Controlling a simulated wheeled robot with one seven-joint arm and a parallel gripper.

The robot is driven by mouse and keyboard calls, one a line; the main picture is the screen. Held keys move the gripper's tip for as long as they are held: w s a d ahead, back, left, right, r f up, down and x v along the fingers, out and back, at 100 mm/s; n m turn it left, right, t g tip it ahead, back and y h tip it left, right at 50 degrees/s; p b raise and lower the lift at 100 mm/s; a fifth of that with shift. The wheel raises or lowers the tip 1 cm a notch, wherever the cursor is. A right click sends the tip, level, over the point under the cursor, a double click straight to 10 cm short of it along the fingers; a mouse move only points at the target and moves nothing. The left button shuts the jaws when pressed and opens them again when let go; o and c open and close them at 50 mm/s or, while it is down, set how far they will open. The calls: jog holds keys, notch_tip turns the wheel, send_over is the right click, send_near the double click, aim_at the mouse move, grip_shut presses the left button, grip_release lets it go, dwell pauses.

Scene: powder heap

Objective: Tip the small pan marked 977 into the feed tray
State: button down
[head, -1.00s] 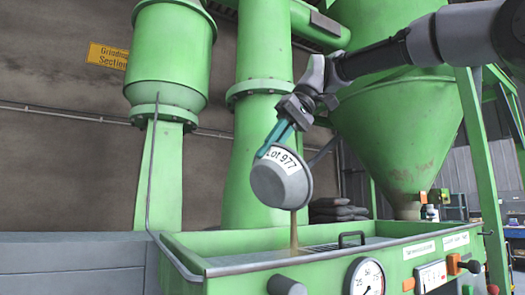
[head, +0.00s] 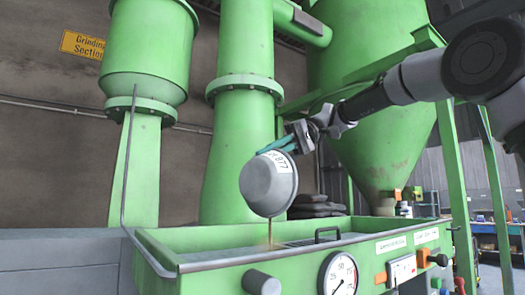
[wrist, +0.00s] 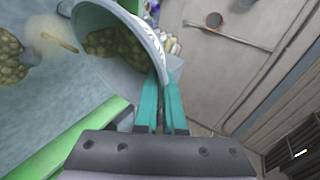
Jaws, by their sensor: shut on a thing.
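The small grey pan (head: 268,185) with a white label ending in 977 is tilted steeply above the green feed tray (head: 215,279). My gripper (head: 282,146) is shut on the pan's rim with its teal fingers. In the wrist view the fingers (wrist: 158,105) pinch the rim of the pan (wrist: 150,45), and brown-yellow granular powder (wrist: 115,42) still lies inside. A thin tan stream (head: 270,232) falls from the pan's lower lip into the tray. In the wrist view powder (wrist: 12,60) lies on the grey surface below.
Green columns (head: 240,130) and a hopper (head: 375,120) rise behind. A wall sign (head: 83,45) is at upper left.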

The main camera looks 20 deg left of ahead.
jog(key=shift+w+d+f+g+y, duration=0.1)
jog(key=shift+w+d+g+y, duration=0.3)
jog(key=shift+w, duration=0.3)
jog(key=shift+w+d+f+g+y, duration=0.1)
jog(key=shift+w+d+g+y, duration=0.15)
jog(key=shift+w+g+y, duration=0.3)
jog(key=shift+w, duration=0.1)
jog(key=shift+r+h, duration=0.1)
jog(key=shift+h, duration=0.15)
notch_tip(320, 180, up, 4)
jog(key=n+t+h, duration=0.1)
jog(key=t+h, duration=0.2)
jog(key=t, duration=0.2)
jog(key=n+t+h, duration=0.1)
jog(key=t+h, duration=0.2)
jog(key=t, duration=0.3)
jog(key=n+t+h, duration=0.1)
jog(key=t+h, duration=0.2)
jog(key=t, duration=0.3)
jog(key=shift+n+t+h, duration=0.25)
jog(key=shift+n+h, duration=0.05)
